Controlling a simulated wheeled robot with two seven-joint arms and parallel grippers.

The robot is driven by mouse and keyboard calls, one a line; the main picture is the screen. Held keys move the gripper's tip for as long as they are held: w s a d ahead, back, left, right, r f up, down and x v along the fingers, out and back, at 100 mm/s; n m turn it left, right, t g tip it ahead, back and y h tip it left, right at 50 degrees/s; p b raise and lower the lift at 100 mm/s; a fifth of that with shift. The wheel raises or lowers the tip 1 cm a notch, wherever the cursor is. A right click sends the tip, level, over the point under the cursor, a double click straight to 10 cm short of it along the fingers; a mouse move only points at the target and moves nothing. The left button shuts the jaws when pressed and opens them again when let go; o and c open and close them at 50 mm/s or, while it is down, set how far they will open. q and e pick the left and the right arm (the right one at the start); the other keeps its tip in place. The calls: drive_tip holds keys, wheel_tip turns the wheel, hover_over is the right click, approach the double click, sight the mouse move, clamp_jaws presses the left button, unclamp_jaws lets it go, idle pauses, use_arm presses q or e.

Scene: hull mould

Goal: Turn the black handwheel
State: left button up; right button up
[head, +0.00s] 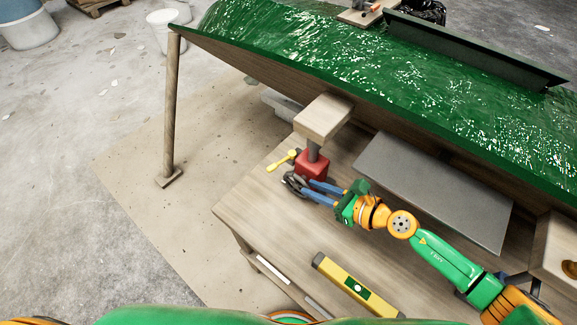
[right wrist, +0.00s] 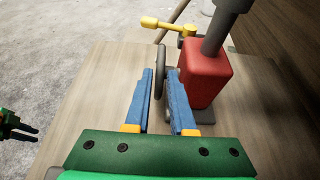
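The black handwheel (head: 293,184) sits on the near left side of a red jack body (head: 313,166) on the wooden bench. In the right wrist view the handwheel (right wrist: 160,72) is seen nearly edge-on, beside the red body (right wrist: 206,75). My right gripper (head: 308,189) reaches in from the right. Its blue fingers (right wrist: 160,85) stand open on either side of the wheel's rim, with narrow gaps apparent. My left gripper (right wrist: 24,132) shows small and dark at the left edge of the right wrist view, fingers apart and empty; it is not in the head view.
A yellow lever (head: 281,162) juts from the red body. A grey post rises from it to a wooden block (head: 323,117) under the green hull mould (head: 370,75). A grey plate (head: 432,187) and a yellow spirit level (head: 355,286) lie on the bench (head: 262,214).

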sight(288, 176)
drive_tip(key=w+a, duration=0.2)
drive_tip(key=a, duration=0.1)
drive_tip(key=shift+w+r, duration=0.1)
drive_tip(key=shift+w, duration=0.05)
drive_tip(key=b+x, duration=0.1)
drive_tip(key=x, duration=0.3)
drive_tip(key=shift+f, duration=0.2)
drive_tip(key=shift+w+a+f, duration=0.15)
drive_tip(key=shift+w+a, duration=0.1)
drive_tip(key=shift+a, duration=0.15)
clamp_jaws()
